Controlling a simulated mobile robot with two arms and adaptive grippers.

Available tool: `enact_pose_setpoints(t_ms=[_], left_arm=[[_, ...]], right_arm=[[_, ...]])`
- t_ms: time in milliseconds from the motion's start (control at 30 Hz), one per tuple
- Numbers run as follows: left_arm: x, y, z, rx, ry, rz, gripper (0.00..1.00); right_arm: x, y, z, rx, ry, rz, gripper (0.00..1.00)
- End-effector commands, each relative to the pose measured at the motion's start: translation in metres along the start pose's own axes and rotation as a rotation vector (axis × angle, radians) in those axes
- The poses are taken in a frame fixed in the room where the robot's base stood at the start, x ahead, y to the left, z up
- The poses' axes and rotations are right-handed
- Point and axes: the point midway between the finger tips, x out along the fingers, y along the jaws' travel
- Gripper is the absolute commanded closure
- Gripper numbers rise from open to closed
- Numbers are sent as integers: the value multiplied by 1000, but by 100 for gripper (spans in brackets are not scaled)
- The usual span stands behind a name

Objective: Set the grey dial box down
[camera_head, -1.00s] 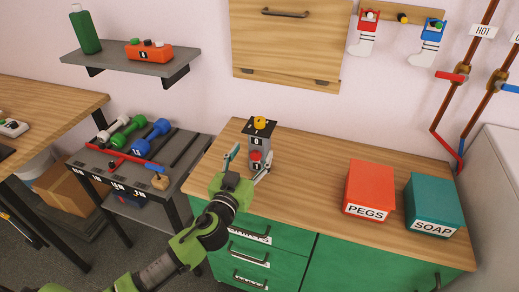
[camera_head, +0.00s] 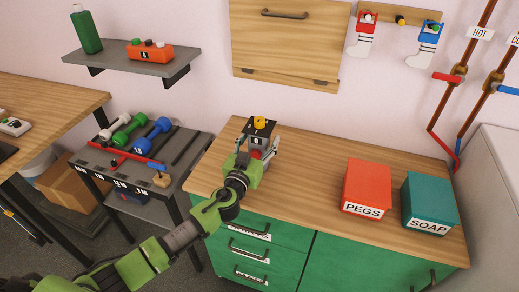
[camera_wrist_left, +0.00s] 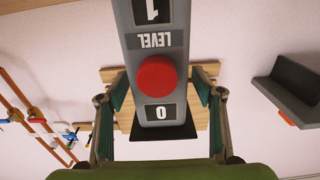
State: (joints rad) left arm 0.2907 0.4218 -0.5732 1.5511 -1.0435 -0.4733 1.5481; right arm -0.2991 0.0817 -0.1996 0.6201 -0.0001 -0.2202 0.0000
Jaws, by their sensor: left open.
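The grey dial box (camera_head: 257,140) stands upright on the wooden counter top (camera_head: 315,165), with a yellow knob on its dark top. In the left wrist view the box (camera_wrist_left: 157,40) appears upside down, with a red button and a LEVEL label. My left gripper (camera_head: 258,148) is open at the box, with a finger on each side. In the left wrist view the open fingers (camera_wrist_left: 160,90) flank the box near the red button, with narrow gaps visible. My gripper hides the box's lower part in the head view. My right gripper is not in view.
A red PEGS box (camera_head: 367,188) and a teal SOAP box (camera_head: 430,204) stand on the counter's right. A dumbbell rack (camera_head: 140,160) is on the left. A grey shelf (camera_head: 130,60) hangs above it. The counter between the dial box and PEGS box is clear.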

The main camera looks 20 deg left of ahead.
Motion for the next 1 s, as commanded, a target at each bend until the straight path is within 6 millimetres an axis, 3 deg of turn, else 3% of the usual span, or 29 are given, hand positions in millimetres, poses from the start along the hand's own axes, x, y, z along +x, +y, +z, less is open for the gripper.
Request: enact_pose_setpoints(t_ms=[100,300,333,733,1000], left_arm=[[0,0,0,0,0,0,42],[0,0,0,0,0,0,93],[0,0,0,1,0,0,96],[0,0,-9,0,5,0,96],[-5,-2,-40,0,6,1,96]], right_arm=[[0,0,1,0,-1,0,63],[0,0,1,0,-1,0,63],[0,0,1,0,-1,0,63],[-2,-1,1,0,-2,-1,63],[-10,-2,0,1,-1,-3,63]])
